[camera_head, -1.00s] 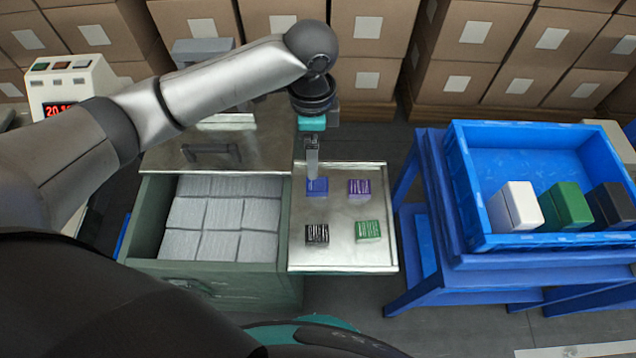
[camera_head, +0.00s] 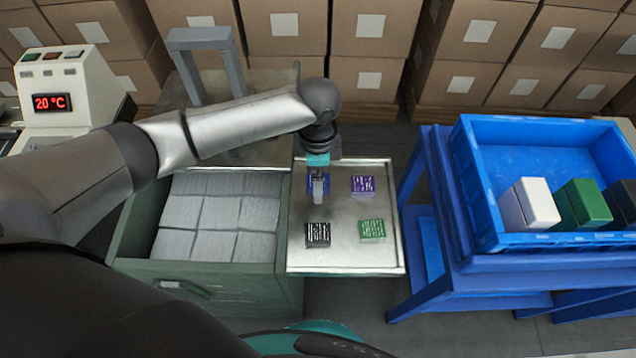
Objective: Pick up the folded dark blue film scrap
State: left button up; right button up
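The folded dark blue film scrap (camera_head: 312,181) lies on the metal tray (camera_head: 345,262), at its back left. My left gripper (camera_head: 319,197) points down over the scrap and partly hides it. The fingers look narrow from here, and I cannot tell whether they are apart or whether they touch the scrap. My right gripper is not in view.
On the tray, a purple piece (camera_head: 362,184) lies right of the gripper, with a black piece (camera_head: 317,234) and a green piece (camera_head: 372,230) in front. A drawer of grey stacks (camera_head: 210,213) adjoins left. A blue crate (camera_head: 520,243) stands right.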

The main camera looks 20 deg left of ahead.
pick_arm(q)
jog(key=shift+c, duration=0.2)
grip_shut()
dwell(0.5)
